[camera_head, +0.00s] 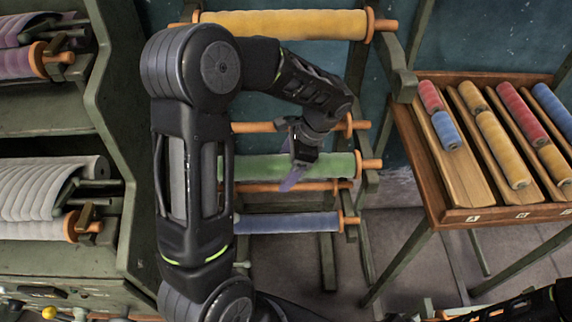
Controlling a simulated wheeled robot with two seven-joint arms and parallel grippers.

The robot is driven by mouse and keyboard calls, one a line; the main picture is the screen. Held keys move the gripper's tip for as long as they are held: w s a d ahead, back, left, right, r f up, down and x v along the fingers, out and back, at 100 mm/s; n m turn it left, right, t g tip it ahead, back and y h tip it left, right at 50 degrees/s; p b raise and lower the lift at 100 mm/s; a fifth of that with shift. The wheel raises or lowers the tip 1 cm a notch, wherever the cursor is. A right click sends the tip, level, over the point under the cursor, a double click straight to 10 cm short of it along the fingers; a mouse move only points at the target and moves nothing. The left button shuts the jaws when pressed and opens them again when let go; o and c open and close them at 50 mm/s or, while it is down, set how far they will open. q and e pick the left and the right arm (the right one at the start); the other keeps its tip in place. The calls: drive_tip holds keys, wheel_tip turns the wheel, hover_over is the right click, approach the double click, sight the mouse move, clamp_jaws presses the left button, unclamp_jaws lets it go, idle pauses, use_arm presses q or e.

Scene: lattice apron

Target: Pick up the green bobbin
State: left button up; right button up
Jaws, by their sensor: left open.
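The green bobbin (335,166) lies level on an orange spindle in the rack in the middle of the view. My left arm passes in front of its left part. My left gripper (292,179) is open, with its fingers pointing down in front of the green bobbin. I cannot tell whether the fingers touch it. Part of my right arm shows at the bottom right, but its gripper is not in view.
A yellow bobbin (285,25) hangs above and a blue bobbin (290,223) below on the same rack. A wooden table (440,190) with small coloured rolls in slots stands at the right. A green machine frame (120,150) with grey and purple rolls is at the left.

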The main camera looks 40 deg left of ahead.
idle(0.3)
use_arm(q)
clamp_jaws()
idle(0.8)
